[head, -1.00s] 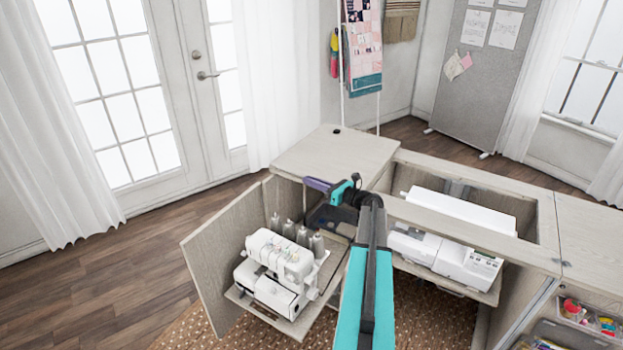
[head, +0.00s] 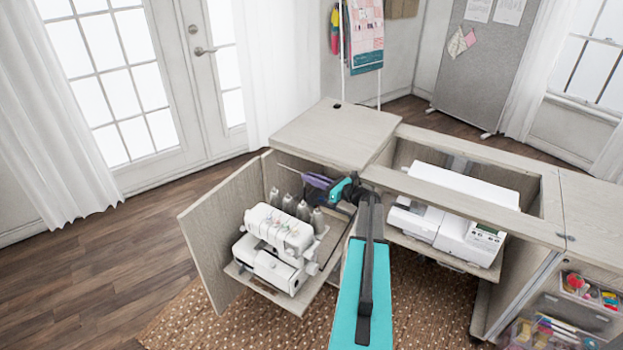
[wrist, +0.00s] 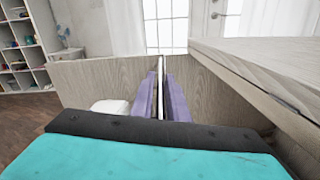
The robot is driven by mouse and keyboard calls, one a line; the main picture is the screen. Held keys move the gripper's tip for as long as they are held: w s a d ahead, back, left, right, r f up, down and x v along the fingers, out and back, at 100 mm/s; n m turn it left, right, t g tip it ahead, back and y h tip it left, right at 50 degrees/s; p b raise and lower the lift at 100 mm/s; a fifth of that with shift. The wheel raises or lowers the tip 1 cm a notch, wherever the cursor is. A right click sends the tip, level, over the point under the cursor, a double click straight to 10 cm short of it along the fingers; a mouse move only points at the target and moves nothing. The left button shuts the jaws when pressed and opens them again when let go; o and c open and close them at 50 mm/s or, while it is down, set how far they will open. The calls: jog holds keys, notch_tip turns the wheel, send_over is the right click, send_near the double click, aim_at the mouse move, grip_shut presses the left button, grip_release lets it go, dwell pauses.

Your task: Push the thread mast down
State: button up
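The white serger (head: 275,245) stands on a pull-out shelf in the left bay of the cabinet, with several grey thread cones (head: 303,208) behind it. A thin pale bar (head: 290,171), which looks like the thread mast, runs above the cones toward my gripper (head: 318,181). My gripper is just right of and behind the cones, under the cabinet top. In the wrist view, its two purple fingers (wrist: 161,92) lie on either side of a thin light strip, probably the bar. The gap is narrow; I cannot tell whether they clamp it.
The open cabinet door (head: 222,230) stands left of the serger. The cabinet top (head: 335,135) is close behind and above my gripper; its edge also fills the right of the wrist view (wrist: 265,80). A second white machine (head: 445,230) sits in the right bay.

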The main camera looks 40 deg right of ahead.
jog(key=shift+o, duration=1)
jog(key=b+v, duration=0.2)
jog(key=v, duration=1.1)
jog(key=shift+s, duration=0.4)
jog(key=shift+s+d, duration=0.1)
